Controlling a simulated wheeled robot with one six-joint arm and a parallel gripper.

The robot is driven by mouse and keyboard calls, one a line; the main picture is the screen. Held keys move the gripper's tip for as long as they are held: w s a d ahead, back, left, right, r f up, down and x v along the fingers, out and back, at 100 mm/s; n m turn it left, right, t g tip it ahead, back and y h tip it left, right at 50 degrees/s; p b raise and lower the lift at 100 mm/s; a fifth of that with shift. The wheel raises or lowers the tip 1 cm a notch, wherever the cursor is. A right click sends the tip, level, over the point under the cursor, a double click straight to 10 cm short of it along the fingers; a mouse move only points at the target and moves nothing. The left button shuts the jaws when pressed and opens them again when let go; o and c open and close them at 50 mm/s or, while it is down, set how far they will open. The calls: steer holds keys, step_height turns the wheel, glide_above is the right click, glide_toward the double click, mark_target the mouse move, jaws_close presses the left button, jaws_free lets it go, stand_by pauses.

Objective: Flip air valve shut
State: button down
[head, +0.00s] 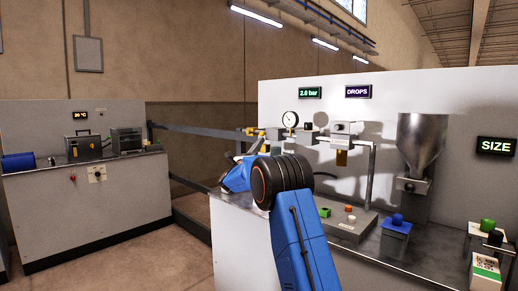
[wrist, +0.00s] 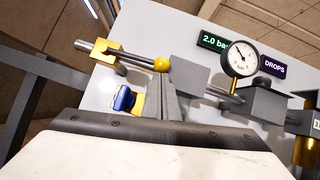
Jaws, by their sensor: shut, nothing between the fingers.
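The air line is a grey pipe (wrist: 135,60) along the white panel. At its left end is a yellow fitting (wrist: 103,50), also in the head view (head: 250,131). A yellow ball (wrist: 161,64) sits further right on the line. A blue and yellow part (wrist: 125,99) lies below the pipe. I cannot tell which of these is the valve's lever. My gripper (wrist: 167,92) is shut and empty, its fingers pointing up close below the yellow ball; I cannot tell if they touch. In the head view my blue arm hides part of the area.
A round gauge (wrist: 243,58) and a green "2.0 bar" sign (head: 310,92) are to the right. Another bench (head: 85,205) stands at the left.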

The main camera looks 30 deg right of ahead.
steer(key=shift+r, duration=0.1)
stand_by(0.3)
steer(key=w+a+r+n+t+y, duration=0.1)
steer(key=w+r+n+y, duration=0.3)
steer(key=r+n, duration=0.4)
steer(key=w+a+r+n+t+y, duration=0.2)
steer(key=w+r+n+t+y, duration=0.1)
steer(key=r+n, duration=0.4)
steer(key=shift+w+r+n+t+y, duration=0.4)
steer(key=shift+n+t+y, duration=0.1)
steer(key=shift+y, duration=0.7)
stand_by(0.3)
